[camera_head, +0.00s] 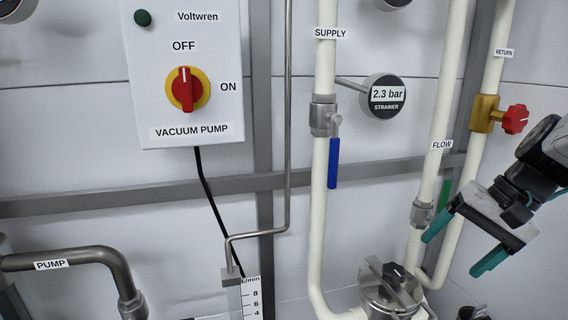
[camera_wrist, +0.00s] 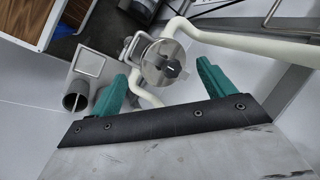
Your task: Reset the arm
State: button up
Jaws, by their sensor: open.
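My gripper (camera_head: 463,246) is at the right in the head view, with its two teal fingers spread apart and pointing down and left. It is in front of the flow and return pipes and holds nothing. In the wrist view my gripper (camera_wrist: 163,88) shows both teal fingers wide apart with an empty gap. Beyond that gap is a round metal strainer housing (camera_wrist: 163,62) with a dark knob on its lid. The same strainer housing (camera_head: 378,300) stands at the bottom of the head view, below and left of my gripper, apart from it.
The supply pipe (camera_head: 319,190) has a blue lever (camera_head: 333,163) hanging down along it. A red valve handle (camera_head: 515,119) sits on the return pipe above my gripper. The vacuum pump box (camera_head: 185,75), its switch (camera_head: 187,89) pointing to OFF, hangs at the upper left.

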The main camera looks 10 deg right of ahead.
jog(key=s+a+f+n+g+h, duration=0.1)
jog(key=s+a+n+h, duration=0.3)
jog(key=s+a+n, duration=0.3)
jog(key=s+a, duration=0.1)
jog(key=a, duration=0.2)
jog(key=shift+s+a+n, duration=0.15)
jog(key=shift+a+n, duration=0.15)
jog(key=shift+a, duration=0.05)
dwell(4.0)
